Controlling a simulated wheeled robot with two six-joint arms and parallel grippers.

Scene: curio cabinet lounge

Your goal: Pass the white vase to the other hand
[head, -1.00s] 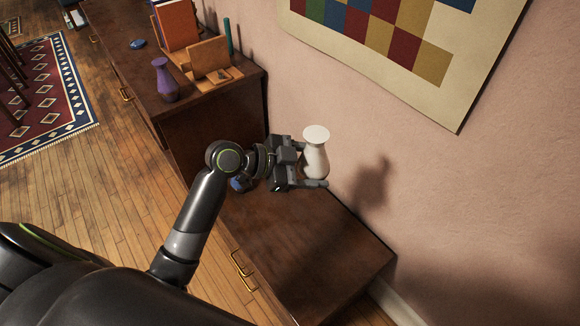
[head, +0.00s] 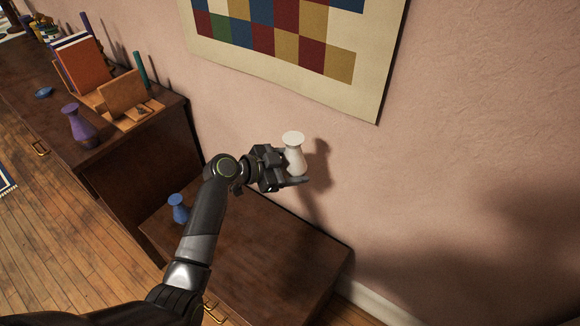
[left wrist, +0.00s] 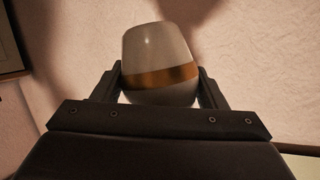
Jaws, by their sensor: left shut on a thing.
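The white vase (head: 293,157) is upright in my left gripper (head: 285,168), held above the low brown cabinet and close to the pink wall. In the left wrist view the vase (left wrist: 158,60) fills the space between the two fingers (left wrist: 159,88); a gold-brown band runs around it. The left gripper is shut on it, with fingers on both sides. My right gripper is in neither view.
The low cabinet top (head: 270,240) is mostly clear, with a blue vase (head: 178,210) at its left. A taller cabinet (head: 140,150) at left bears a purple vase (head: 80,128) and books (head: 80,68). A checkered picture (head: 300,40) hangs on the wall.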

